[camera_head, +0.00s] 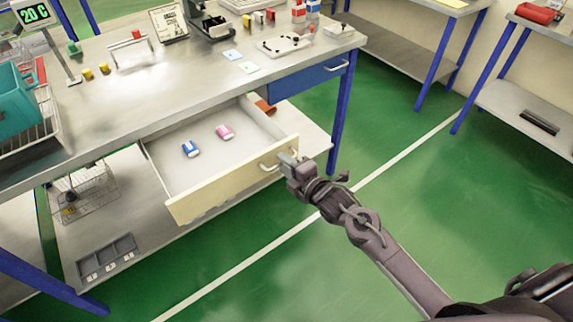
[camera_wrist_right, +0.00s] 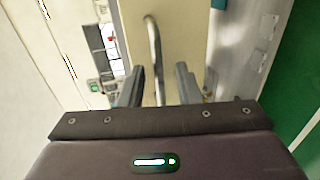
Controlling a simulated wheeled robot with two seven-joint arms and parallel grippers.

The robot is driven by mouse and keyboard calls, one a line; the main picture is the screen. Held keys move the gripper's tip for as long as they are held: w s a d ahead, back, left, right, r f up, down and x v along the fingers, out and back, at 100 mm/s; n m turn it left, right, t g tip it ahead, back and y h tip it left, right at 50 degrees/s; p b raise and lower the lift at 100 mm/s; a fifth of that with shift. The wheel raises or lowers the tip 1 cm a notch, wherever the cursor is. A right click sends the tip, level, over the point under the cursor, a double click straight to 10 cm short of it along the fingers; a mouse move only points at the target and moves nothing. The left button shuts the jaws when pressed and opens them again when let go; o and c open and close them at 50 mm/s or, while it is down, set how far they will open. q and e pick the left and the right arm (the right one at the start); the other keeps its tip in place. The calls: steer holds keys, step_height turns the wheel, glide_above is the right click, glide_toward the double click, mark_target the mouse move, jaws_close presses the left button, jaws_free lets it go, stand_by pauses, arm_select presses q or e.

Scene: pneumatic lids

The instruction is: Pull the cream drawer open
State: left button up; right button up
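The cream drawer (camera_head: 232,182) stands pulled out from under the bench, its inside showing. Its metal handle (camera_head: 268,166) is on the right part of the front. My right gripper (camera_head: 287,160) is at the handle's right end. In the right wrist view the handle (camera_wrist_right: 153,45) runs between the two fingers of my right gripper (camera_wrist_right: 160,80), with visible gaps beside it, so the gripper looks open around it. A blue-and-white item (camera_head: 190,149) and a pink-and-white item (camera_head: 225,132) lie inside the drawer. My left gripper is not in view.
A shut blue drawer (camera_head: 310,78) is to the right under the bench top (camera_head: 150,95). A blue bench leg (camera_head: 341,120) stands behind my right gripper. A grey tray (camera_head: 106,256) lies on the lower shelf. The green floor in front is clear.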

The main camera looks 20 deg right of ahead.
steer(key=shift+s, duration=0.1)
steer(key=v, duration=0.7)
steer(key=shift+s+b, duration=0.3)
steer(key=shift+b, duration=0.05)
steer(key=shift+d, duration=0.15)
steer(key=s+d+f+m+g+h, duration=0.2)
steer(key=s+f+m, duration=0.2)
steer(key=f, duration=0.7)
steer(key=s+d+f+m+g+h, duration=0.1)
steer(key=s+d+f+m+g, duration=0.2)
steer(key=f, duration=0.8)
steer(key=s+d+f+m+g+h, duration=0.15)
steer(key=s+f+m, duration=0.3)
steer(key=f, duration=0.55)
steer(key=s+f+m+g, duration=0.2)
steer(key=s+f, duration=0.3)
steer(key=s, duration=0.4)
steer(key=s+a+f+m+g, duration=0.1)
steer(key=s+f+m+g, duration=0.1)
steer(key=s+f, duration=0.4)
steer(key=s+a+f+m+g, duration=0.1)
steer(key=s+f+m+g, duration=0.2)
steer(key=s, duration=1)
step_height(320, 180, down, 3)
steer(key=shift+s+r+m+h, duration=0.1)
steer(key=shift+s+m+h, duration=0.2)
steer(key=shift+m+h, duration=0.2)
